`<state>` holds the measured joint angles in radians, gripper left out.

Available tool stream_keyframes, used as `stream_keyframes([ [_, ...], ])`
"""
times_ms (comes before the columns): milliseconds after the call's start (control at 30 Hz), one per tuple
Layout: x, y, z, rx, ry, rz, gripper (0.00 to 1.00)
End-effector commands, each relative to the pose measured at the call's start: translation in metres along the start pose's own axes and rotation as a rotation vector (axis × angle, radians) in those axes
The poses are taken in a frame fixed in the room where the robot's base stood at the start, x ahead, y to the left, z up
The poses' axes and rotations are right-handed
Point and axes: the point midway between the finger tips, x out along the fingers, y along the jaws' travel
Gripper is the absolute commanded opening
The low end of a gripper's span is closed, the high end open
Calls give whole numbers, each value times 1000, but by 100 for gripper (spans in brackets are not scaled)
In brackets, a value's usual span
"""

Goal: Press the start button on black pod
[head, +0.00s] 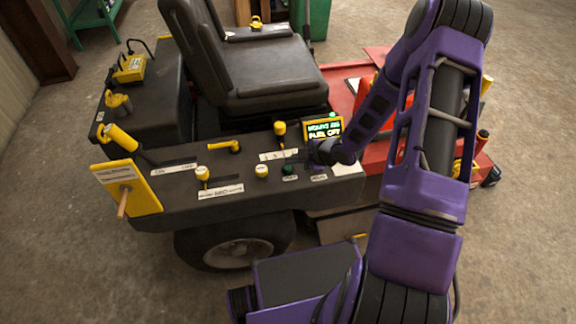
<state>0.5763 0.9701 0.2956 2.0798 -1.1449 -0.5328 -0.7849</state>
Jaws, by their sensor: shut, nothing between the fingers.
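The black pod (235,198) is the side console of a ride-on machine, with labels and several yellow controls on its top. A small dark green button (289,170) sits near the pod's right end, with a white label just below it. I cannot read that label, so I cannot confirm it is the start button. My gripper (308,156) is shut and empty, just above and to the right of the green button. The gripper is small and dark here, and I cannot tell whether it touches the pod. It partly covers the pod's right end.
A lit yellow-framed display (323,128) stands behind my gripper. A yellow-topped knob (280,129), a round yellow knob (262,171) and a yellow lever (224,146) rise from the pod nearby. The black seat (265,75) is behind. Concrete floor (100,270) is clear in front.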

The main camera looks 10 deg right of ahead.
Motion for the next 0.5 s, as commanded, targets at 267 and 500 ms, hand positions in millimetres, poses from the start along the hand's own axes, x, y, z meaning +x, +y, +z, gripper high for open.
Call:
stream_keyframes([
  [267, 0, 0, 0, 0, 0, 0, 0],
  [500, -11, 8, -8, -2, 0, 0, 0],
])
